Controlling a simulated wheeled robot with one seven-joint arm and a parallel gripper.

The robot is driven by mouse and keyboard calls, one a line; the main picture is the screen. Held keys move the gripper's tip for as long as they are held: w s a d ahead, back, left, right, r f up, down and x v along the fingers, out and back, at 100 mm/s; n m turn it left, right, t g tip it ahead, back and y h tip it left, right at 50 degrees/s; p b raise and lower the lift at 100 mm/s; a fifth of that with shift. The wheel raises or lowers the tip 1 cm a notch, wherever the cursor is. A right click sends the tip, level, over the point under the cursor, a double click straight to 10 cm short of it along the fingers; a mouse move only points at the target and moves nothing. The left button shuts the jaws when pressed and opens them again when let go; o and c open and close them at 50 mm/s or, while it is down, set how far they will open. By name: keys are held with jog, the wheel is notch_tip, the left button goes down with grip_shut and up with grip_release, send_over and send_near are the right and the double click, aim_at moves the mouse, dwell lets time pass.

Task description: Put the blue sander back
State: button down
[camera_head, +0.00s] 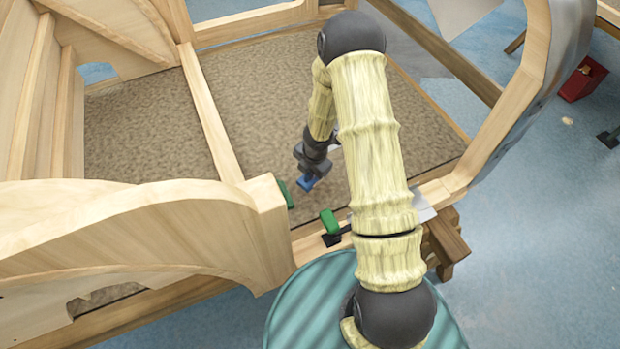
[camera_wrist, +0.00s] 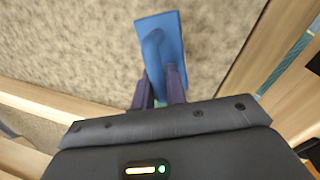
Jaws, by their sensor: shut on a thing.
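The blue sander (camera_wrist: 160,40) is a flat blue block with a raised blue handle. In the wrist view it is between the two dark fingers of my gripper (camera_wrist: 160,88), which are shut on its handle. In the head view the sander (camera_head: 306,183) shows as a small blue patch below my gripper (camera_head: 310,172), over the brown carpeted floor inside the wooden bodyframe. My arm hides part of the area to its right. I cannot tell whether the sander touches the carpet.
The wooden bodyframe (camera_head: 212,115) surrounds the carpeted floor (camera_head: 150,130), with a curved panel (camera_head: 150,225) at the front left. Two green-handled tools (camera_head: 329,221) (camera_head: 286,195) are near the front rail. A red box (camera_head: 583,80) sits on the blue floor at the right.

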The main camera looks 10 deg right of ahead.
jog(key=shift+w+f+b, duration=0.1)
jog(key=shift+f+b, duration=1.8)
jog(key=shift+f, duration=0.05)
jog(key=shift+a+r, duration=0.1)
jog(key=shift+f, duration=0.2)
jog(key=c, duration=1.4)
grip_release()
jog(key=shift+c, duration=0.2)
jog(key=shift+s, duration=0.2)
jog(key=shift+r, duration=0.1)
